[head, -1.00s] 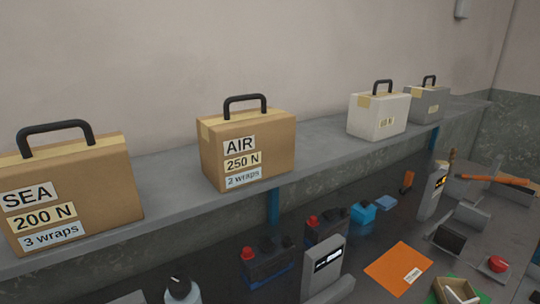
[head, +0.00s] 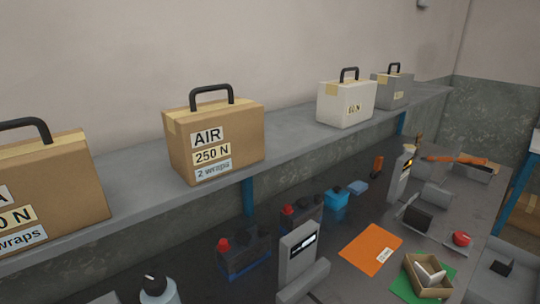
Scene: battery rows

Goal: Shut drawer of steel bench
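The steel bench (head: 330,273) has a dark top, seen from above below a wall shelf. At its right end is a grey, tray-like surface (head: 517,285) with a small black block (head: 501,268) on it. I cannot tell whether this is the bench's drawer or a separate surface. No drawer front or handle can be made out. My gripper is not in view.
The grey shelf (head: 135,192) carries the AIR box (head: 240,130), another brown box (head: 50,190) and paler boxes. On the bench are dark batteries with red caps, grey upright devices, an orange sheet (head: 370,250) and a small open carton (head: 408,268). A blue post stands at far right.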

